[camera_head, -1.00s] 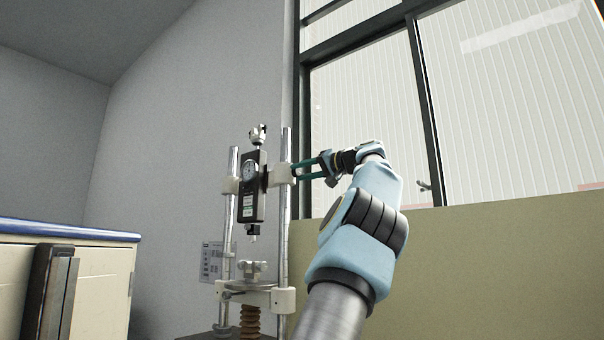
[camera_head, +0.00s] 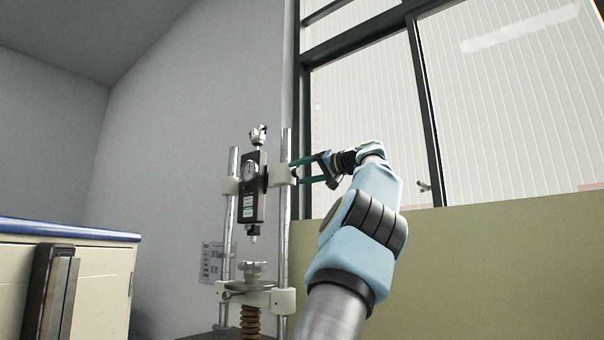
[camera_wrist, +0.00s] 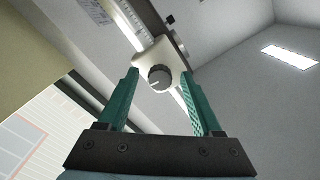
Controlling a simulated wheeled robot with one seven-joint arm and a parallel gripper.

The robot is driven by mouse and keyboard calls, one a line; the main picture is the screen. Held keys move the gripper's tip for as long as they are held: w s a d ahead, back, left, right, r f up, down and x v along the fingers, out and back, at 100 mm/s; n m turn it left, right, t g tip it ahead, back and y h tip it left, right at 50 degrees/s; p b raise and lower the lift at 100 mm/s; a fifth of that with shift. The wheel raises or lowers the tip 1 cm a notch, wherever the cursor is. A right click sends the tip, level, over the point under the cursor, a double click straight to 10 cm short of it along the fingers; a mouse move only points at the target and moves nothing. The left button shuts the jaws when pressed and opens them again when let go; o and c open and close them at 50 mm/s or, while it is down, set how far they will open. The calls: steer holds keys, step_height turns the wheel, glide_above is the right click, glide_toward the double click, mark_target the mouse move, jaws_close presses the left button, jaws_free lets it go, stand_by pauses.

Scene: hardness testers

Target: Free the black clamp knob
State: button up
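The black clamp knob (camera_wrist: 158,78) has a dark ribbed rim and a lighter face with a pale line. It sits on a white clamp block (camera_wrist: 147,60), which also shows on the right column of the tester in the head view (camera_head: 282,175). My gripper (camera_wrist: 161,75) is open, its green fingers on either side of the knob with a visible gap to each. In the head view my gripper (camera_head: 297,173) reaches the clamp from the right, its fingers spread above and below the knob. Whether the fingertips reach past the knob's face is hard to tell.
The tester's dial gauge (camera_head: 247,190) hangs between two metal columns, above a round platen (camera_head: 252,270). A cream cabinet (camera_head: 70,275) with a blue top stands at the left. A window (camera_head: 370,110) is behind my arm. The space right of the tester is otherwise clear.

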steer(key=b+v, duration=0.1)
steer(key=v, duration=0.9)
steer(key=shift+s+d+b, duration=0.25)
steer(key=shift+d+b, duration=0.1)
stand_by(0.3)
